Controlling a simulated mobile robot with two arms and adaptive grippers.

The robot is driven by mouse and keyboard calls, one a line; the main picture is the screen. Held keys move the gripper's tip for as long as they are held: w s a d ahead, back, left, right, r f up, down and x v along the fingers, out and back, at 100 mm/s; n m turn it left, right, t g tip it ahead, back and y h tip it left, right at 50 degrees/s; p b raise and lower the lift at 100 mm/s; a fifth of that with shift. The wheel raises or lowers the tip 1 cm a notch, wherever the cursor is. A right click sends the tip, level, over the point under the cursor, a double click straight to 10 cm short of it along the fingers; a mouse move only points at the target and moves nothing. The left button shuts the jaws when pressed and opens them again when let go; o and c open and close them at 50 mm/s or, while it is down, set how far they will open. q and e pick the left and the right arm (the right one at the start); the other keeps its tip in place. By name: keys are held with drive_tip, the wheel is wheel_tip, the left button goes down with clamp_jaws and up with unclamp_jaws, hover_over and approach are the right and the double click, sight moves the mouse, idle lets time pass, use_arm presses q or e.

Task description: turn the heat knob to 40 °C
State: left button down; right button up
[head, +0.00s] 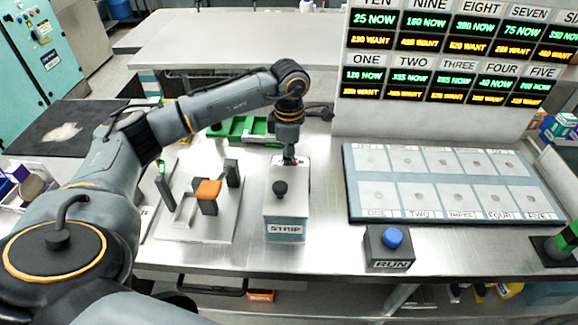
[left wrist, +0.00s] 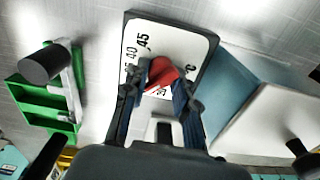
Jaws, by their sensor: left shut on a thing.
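The red heat knob (left wrist: 162,72) sits on a white dial plate (left wrist: 180,35) with a dark rim. The numbers 45 and 40 and part of a °C mark are readable; other marks are hidden by my fingers. My left gripper (left wrist: 159,86) is shut on the red knob, one finger on each side. Which mark the knob points at, I cannot tell. In the head view my left gripper (head: 290,158) reaches down at the dial plate (head: 302,172) behind the box labelled STRIP (head: 286,230). My right gripper is not in view.
A box with a black knob (head: 280,188) stands just in front of the dial. A stand with an orange-handled part (head: 208,190) is to the left and a green tray (head: 240,127) behind. A RUN box with a blue button (head: 392,238) and a numbered panel (head: 355,205) are at right.

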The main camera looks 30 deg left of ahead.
use_arm(q)
drive_tip(key=m+b, duration=0.4)
drive_tip(key=m, duration=0.2)
drive_tip(key=shift+f, duration=0.15)
drive_tip(key=m+b, duration=0.1)
drive_tip(key=m, duration=0.2)
drive_tip(key=shift+w+m, duration=0.1)
drive_tip(key=shift+m, duration=0.3)
drive_tip(key=shift+m+b, duration=0.75)
drive_tip(key=shift+m, duration=0.75)
drive_tip(key=shift+r, duration=0.2)
drive_tip(key=c, duration=1.1)
unclamp_jaws()
drive_tip(key=shift+o, duration=0.2)
wheel_tip(320, 180, up, 12)
